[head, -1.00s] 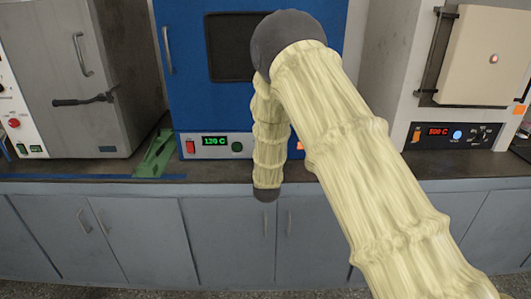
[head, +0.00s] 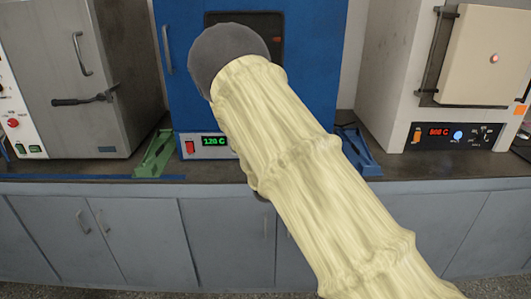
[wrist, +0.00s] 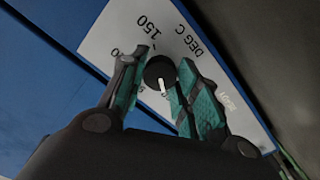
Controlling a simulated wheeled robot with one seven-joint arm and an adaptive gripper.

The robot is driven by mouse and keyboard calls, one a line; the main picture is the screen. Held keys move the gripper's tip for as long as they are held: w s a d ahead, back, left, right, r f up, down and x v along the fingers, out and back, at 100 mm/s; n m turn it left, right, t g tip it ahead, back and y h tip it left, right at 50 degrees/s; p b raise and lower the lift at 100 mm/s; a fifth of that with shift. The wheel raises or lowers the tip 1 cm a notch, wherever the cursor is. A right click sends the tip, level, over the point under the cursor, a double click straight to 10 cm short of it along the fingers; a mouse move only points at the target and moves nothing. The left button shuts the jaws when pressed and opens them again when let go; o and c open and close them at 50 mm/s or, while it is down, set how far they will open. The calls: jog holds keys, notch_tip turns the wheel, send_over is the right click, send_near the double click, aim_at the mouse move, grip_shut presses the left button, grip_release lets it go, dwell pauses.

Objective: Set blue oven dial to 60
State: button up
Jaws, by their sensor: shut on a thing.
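The blue oven (head: 185,65) stands in the middle of the counter. Its green display (head: 213,141) appears to read 120 C. In the wrist view the dial (wrist: 160,73) is a round black knob with a white pointer line. The line points down and slightly right in that picture, away from the printed 150. My gripper (wrist: 158,78) is shut on the dial, with one teal-padded finger on each side. The fingers partly cover the scale marks, so the exact setting is unclear. In the head view my arm hides the dial and gripper.
A grey oven (head: 70,75) stands left and a cream furnace (head: 485,60) right. A green bracket (head: 155,155) and a blue bracket (head: 357,150) lie on the counter beside the blue oven. A red switch (head: 189,148) is left of the display.

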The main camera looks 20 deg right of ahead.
jog(key=shift+f, duration=0.15)
jog(key=o, duration=1)
jog(key=v, duration=1.2)
